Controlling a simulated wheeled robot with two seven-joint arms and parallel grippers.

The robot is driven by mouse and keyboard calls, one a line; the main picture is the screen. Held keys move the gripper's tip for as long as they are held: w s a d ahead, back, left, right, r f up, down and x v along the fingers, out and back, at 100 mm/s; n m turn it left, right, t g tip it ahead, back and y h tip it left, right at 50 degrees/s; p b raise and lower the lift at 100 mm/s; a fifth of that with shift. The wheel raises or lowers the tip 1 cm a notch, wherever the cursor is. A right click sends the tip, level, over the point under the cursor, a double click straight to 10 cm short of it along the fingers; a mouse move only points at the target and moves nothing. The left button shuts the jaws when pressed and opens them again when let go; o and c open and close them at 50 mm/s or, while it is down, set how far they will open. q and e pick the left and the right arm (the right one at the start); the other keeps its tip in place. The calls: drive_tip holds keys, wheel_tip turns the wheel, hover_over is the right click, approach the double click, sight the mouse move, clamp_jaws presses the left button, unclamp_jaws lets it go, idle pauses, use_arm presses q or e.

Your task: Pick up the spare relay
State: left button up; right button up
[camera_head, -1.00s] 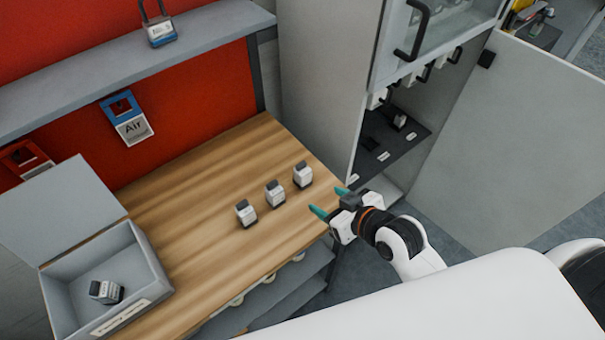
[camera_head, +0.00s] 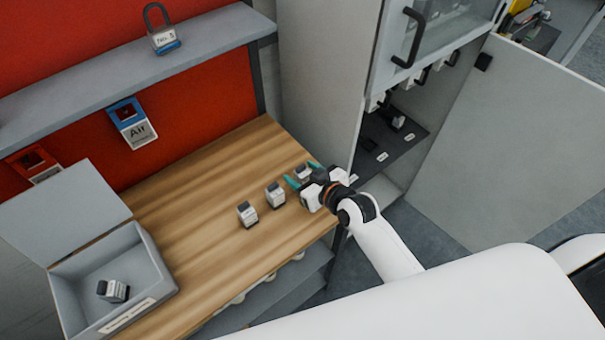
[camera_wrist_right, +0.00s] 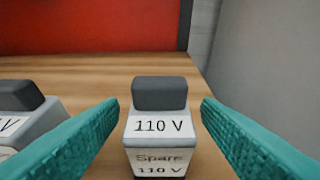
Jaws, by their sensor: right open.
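A small white relay with a dark grey top stands upright at the right end of a row on the wooden bench, partly hidden by my right gripper in the head view (camera_head: 301,170). In the right wrist view this relay (camera_wrist_right: 158,127) reads "110 V" and "Spare 110 V". My right gripper (camera_head: 302,175) is open, its teal fingers on either side of the relay with gaps showing. Two similar relays, a middle one (camera_head: 275,195) and a left one (camera_head: 247,214), stand to the left. My left gripper is out of view.
An open grey box (camera_head: 159,268) at the bench's left end holds another relay (camera_head: 113,291). A grey shelf (camera_head: 100,90) with a padlock (camera_head: 162,40) runs above the bench. An open cabinet (camera_head: 318,80) stands close on the right. The bench between box and row is clear.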

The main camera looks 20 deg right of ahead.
drive_tip(key=shift+x, duration=1.2)
drive_tip(key=shift+s, duration=0.1)
drive_tip(key=c, duration=1.1)
drive_tip(key=shift+r+b, duration=0.3)
drive_tip(key=shift+r, duration=4.75)
